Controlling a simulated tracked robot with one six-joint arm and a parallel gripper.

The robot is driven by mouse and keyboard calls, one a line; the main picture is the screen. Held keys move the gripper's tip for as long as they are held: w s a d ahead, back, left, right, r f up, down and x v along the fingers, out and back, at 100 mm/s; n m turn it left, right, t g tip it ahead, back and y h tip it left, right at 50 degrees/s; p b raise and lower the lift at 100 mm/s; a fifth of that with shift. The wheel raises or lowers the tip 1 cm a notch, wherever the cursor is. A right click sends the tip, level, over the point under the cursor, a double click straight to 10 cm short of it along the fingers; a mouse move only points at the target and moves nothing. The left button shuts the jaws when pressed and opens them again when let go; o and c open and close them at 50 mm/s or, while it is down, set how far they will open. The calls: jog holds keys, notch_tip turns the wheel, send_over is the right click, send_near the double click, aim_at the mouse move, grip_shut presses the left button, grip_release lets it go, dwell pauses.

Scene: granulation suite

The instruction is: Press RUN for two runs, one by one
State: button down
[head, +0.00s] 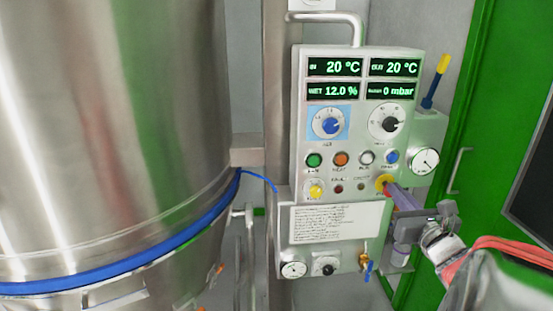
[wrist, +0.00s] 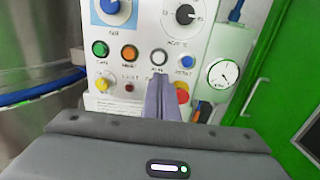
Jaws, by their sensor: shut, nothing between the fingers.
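The control panel (head: 299,130) is a pale upright box with a row of round buttons: green (head: 314,160), orange (head: 341,159), white (head: 367,157) and blue (head: 392,157). The small labels are blurred, so I cannot tell for certain which says RUN. Displays read 20 °C, 20 °C, 12.0 % and 0 mbar. My gripper (head: 391,187) is shut and empty, its tips in front of the panel's lower right. In the wrist view, the fingertips (wrist: 160,82) appear just below the white button (wrist: 158,57). I cannot tell whether they touch the panel. The fingers hide part of the lower row.
A red-and-yellow stop button (wrist: 182,92) lies close right of my fingers. A gauge (head: 424,161) sits at the panel's right side. Knobs (head: 331,122) are above the buttons. A large steel vessel (head: 110,120) stands left, and a green door (head: 490,120) right.

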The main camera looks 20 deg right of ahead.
aim_at(368, 159)
jog(key=shift+w, duration=0.15)
jog(key=x, duration=1.3)
jog(key=shift+w, duration=0.45)
